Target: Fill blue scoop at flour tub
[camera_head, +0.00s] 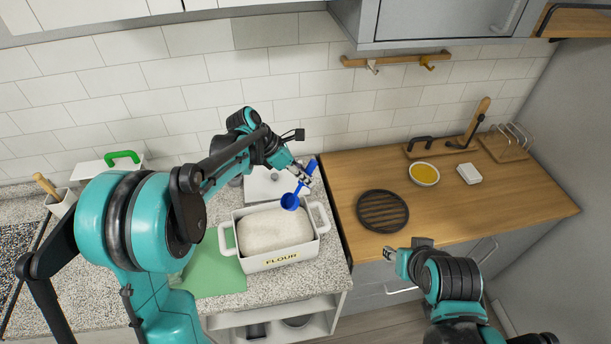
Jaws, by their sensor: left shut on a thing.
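The blue scoop (290,201) is held above the back right part of the flour tub, its bowl low and its handle slanting up to the right. My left gripper (304,181) is shut on the scoop's handle. The flour tub (283,261) is a white, open, two-handled container marked FLOUR, with a pale heap of flour (275,229) inside. What is in the scoop's bowl cannot be made out. My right gripper (390,254) is in front of the wooden counter, away from the tub; its finger opening is too small to judge.
A green mat (215,277) lies on the speckled counter left of the tub. A black round trivet (382,210), yellow bowl (424,174) and white block (469,174) are on the wooden counter. A utensil crock (60,203) stands far left.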

